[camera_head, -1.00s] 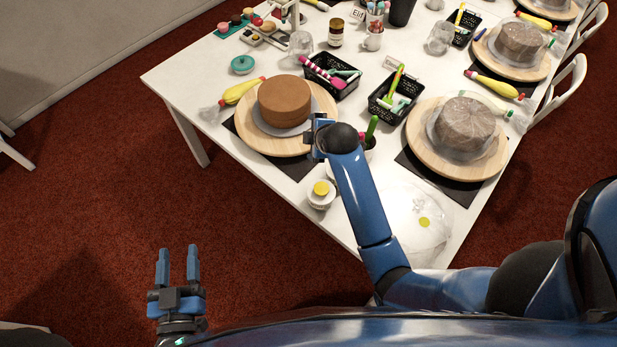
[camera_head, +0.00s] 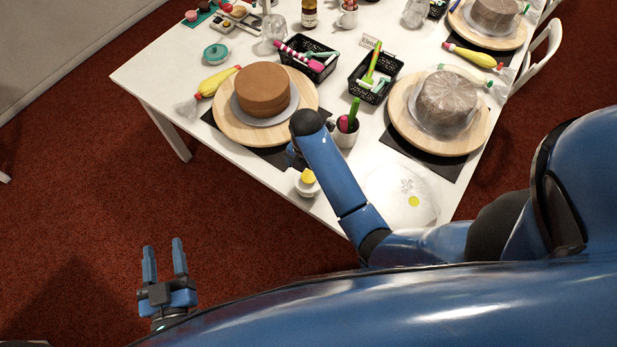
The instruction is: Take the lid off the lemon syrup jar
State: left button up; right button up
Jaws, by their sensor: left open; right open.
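A small white jar with a yellow top (camera_head: 307,182), which looks like the lemon syrup jar, stands near the table's front edge. I cannot tell whether the yellow is its lid or a mark on it, and no label is readable. My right gripper (camera_head: 294,156) is open just above and behind the jar in the picture, partly hidden by my own wrist. I cannot tell whether it touches the jar. My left gripper (camera_head: 163,246) is open and empty over the red floor, away from the table (camera_head: 165,85).
A brown cake (camera_head: 262,89) stands on a wooden turntable (camera_head: 226,121) behind the jar. A cup with tools (camera_head: 347,135) is right of my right wrist. A clear, yellow-spotted item (camera_head: 400,193) lies to the right. A wrapped cake (camera_head: 446,98) is further right.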

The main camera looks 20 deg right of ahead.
aim_at(309, 176)
jog(key=shift+s+d+f, duration=0.1)
jog(key=shift+d+f, duration=0.05)
jog(key=shift+f, duration=0.4)
jog(key=shift+w+d+f+p, duration=0.15)
jog(key=shift+f+p, duration=0.2)
jog(key=shift+f, duration=0.8)
jog(key=shift+w+d+f+p, duration=0.1)
jog(key=shift+f+p, duration=0.2)
jog(key=shift+f, duration=0.85)
jog(key=shift+s, duration=0.1)
jog(key=c, duration=0.7)
